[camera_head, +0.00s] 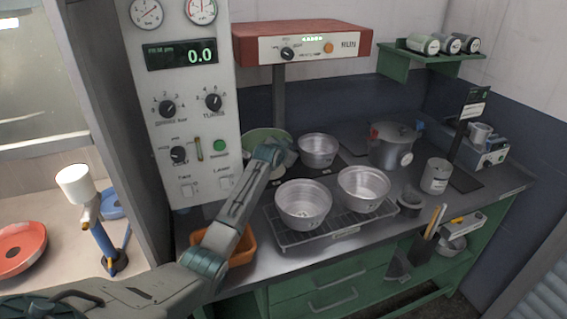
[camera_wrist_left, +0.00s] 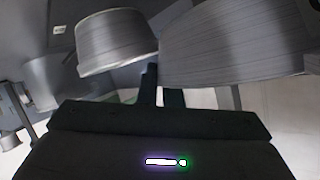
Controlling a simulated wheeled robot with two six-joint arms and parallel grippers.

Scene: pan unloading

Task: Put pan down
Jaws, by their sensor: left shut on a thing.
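A silver metal pan (camera_head: 318,151) is at the back of the bench, under the red-topped unit. My left gripper (camera_head: 289,158) is at this pan's left side and is shut on its rim. I cannot tell whether the pan rests on the dark surface or hangs just above it. Two similar open pans, one left (camera_head: 303,204) and one right (camera_head: 363,189), stand upright and empty on a wire rack in front. In the left wrist view the dark fingers (camera_wrist_left: 161,88) meet a large pan wall (camera_wrist_left: 240,45), with another pan (camera_wrist_left: 116,42) to the left. My right gripper is out of view.
The wire rack (camera_head: 343,232) lies near the bench's front edge. A lidded pot (camera_head: 391,148) and a tin (camera_head: 435,176) stand to the right. A greenish dish (camera_head: 266,137) is behind my wrist, and an orange tray (camera_head: 243,250) is below my forearm.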

